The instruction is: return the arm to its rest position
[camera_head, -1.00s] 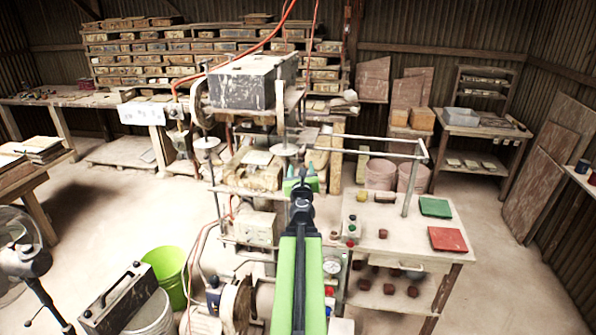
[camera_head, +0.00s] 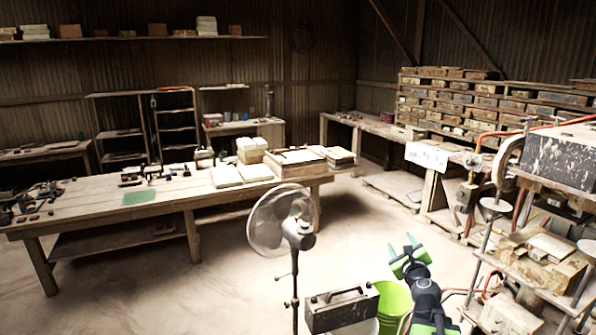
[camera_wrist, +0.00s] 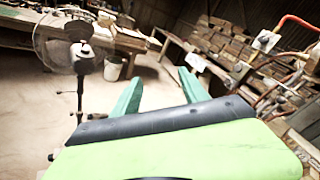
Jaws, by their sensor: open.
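My gripper (camera_head: 409,247) shows at the lower right of the head view, on my green and black arm. Its two green fingers are apart, with nothing between them. In the wrist view the green fingers (camera_wrist: 160,90) point forward and stand apart over open floor. The arm reaches out past a lime-green bucket (camera_head: 393,303), in front of the press stand. No object is held.
A pedestal fan (camera_head: 283,222) and a dark metal box (camera_head: 342,308) stand left of my gripper. The press (camera_head: 562,155) is at the right. A long wooden table (camera_head: 110,205) with tiles is at the left. Bare floor lies between.

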